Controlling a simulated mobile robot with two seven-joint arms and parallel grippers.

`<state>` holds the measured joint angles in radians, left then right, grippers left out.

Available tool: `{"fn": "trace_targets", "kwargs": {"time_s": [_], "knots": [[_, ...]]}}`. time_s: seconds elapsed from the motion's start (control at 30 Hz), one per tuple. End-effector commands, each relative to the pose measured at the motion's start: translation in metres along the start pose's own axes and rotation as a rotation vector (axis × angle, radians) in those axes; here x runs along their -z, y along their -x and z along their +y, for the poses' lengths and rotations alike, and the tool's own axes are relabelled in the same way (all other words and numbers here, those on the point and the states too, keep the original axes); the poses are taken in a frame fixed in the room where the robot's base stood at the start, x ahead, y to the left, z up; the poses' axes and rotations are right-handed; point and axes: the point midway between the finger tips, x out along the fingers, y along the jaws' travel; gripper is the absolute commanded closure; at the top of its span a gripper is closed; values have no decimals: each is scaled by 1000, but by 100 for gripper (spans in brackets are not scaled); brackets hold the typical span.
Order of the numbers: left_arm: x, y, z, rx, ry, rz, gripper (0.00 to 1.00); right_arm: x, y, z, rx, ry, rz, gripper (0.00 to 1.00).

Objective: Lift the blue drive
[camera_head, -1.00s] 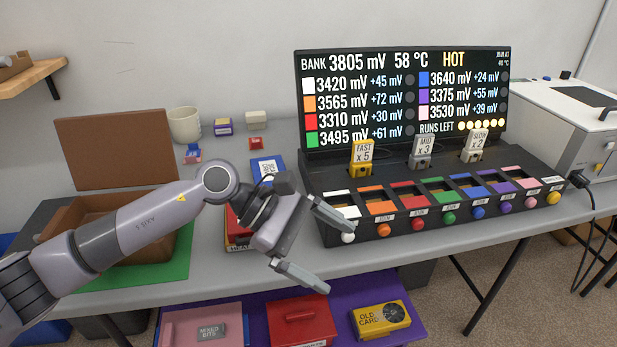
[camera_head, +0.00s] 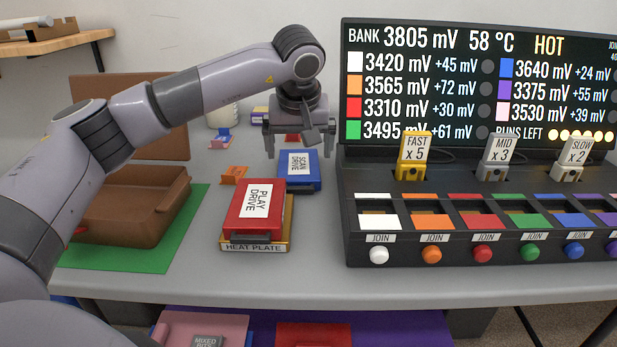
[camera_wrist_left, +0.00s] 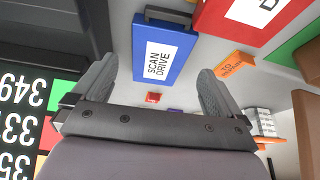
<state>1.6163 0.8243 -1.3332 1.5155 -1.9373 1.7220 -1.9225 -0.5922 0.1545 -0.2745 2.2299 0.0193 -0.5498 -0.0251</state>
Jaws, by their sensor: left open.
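The blue drive (camera_head: 312,182), labelled SCAN DRIVE, lies flat on the grey bench behind the red drive; its far part is partly hidden by my gripper. My left gripper (camera_head: 299,148) points down with its jaws spread, above the far end of the blue drive, and holds nothing. In the left wrist view the blue drive (camera_wrist_left: 163,72) shows label up between the two open fingers (camera_wrist_left: 155,85). I cannot tell the exact height of the fingers over it. My right gripper is not in view.
The red PLAY DRIVE (camera_head: 256,208) sits on the heat plate (camera_head: 252,247) just in front. The black console (camera_head: 356,235) stands close on the right. A brown box (camera_head: 130,222) on a green mat (camera_head: 190,232) is at left. A small orange piece (camera_head: 234,174) lies beside the blue drive.

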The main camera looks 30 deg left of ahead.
Motion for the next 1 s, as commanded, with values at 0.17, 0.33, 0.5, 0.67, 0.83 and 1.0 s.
{"fn": "trace_targets", "kwargs": {"time_s": [0.17, 0.33, 0.5, 0.67, 0.83, 1.0], "knots": [[-1, -19, -1, 3, 0, 0, 0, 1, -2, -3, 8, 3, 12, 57], [-4, -36, -2, 2, 1, -2, 0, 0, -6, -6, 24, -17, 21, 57], [-6, -62, -2, 2, 0, -2, 0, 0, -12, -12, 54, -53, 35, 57], [-5, -70, -2, -1, 0, 0, 0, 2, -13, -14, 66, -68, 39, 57], [-5, -69, -2, -1, 0, 0, 6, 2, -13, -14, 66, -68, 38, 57], [-4, -68, -1, -3, 1, 3, 55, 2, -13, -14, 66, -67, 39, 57]]}}
